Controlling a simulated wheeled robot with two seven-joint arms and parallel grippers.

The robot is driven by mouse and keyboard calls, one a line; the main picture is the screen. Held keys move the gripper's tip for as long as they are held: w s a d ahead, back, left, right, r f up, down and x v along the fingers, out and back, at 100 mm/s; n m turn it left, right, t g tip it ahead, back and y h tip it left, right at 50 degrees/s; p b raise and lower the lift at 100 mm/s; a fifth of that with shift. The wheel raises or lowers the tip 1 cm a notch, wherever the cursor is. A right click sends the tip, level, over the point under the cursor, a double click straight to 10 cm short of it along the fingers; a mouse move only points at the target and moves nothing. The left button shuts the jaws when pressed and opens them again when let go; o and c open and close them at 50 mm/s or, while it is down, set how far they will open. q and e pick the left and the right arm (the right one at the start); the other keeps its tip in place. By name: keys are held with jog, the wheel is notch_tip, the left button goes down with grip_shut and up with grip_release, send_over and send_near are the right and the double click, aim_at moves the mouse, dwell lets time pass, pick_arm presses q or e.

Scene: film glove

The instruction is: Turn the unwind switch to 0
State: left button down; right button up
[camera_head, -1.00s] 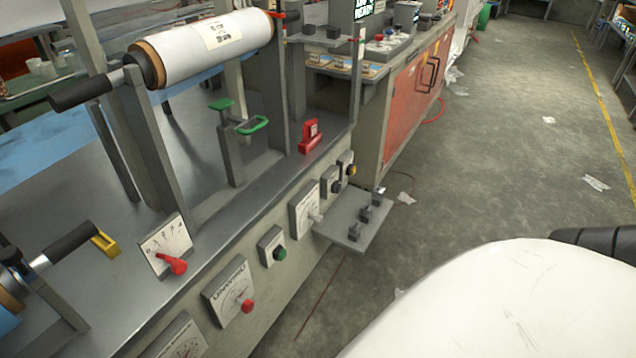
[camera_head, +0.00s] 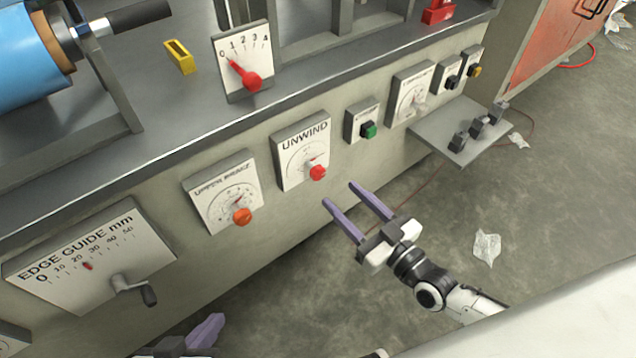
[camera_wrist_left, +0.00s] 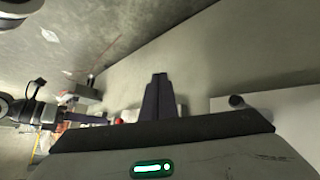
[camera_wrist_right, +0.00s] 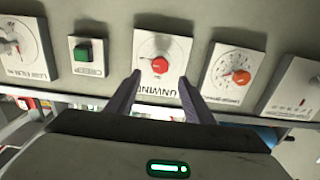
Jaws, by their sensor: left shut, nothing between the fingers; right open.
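The unwind switch is a white plate (camera_head: 303,155) marked UNWIND on the machine's front panel, with a red knob (camera_head: 318,173) and a pointer. The pointer's exact setting is too small to read. My right gripper (camera_head: 339,195) is open, its two purple fingers pointing at the panel just below and right of the switch. In the right wrist view the red knob (camera_wrist_right: 159,66) lies ahead between the open fingers (camera_wrist_right: 159,80), apart from them. My left gripper (camera_head: 205,330) shows partly at the bottom edge of the head view. Its fingers are together and empty in the left wrist view (camera_wrist_left: 158,78).
An orange-knob dial (camera_head: 242,216) is left of the switch and a green button (camera_head: 369,131) right of it. The edge guide crank (camera_head: 135,288) sticks out lower left. A small shelf (camera_head: 462,132) juts out at right.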

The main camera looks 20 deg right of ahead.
aim_at(320, 174)
jog(key=b+x, duration=0.2)
jog(key=x, duration=0.8)
jog(key=shift+b, duration=0.3)
jog(key=shift+c, duration=0.2)
jog(key=c, duration=1)
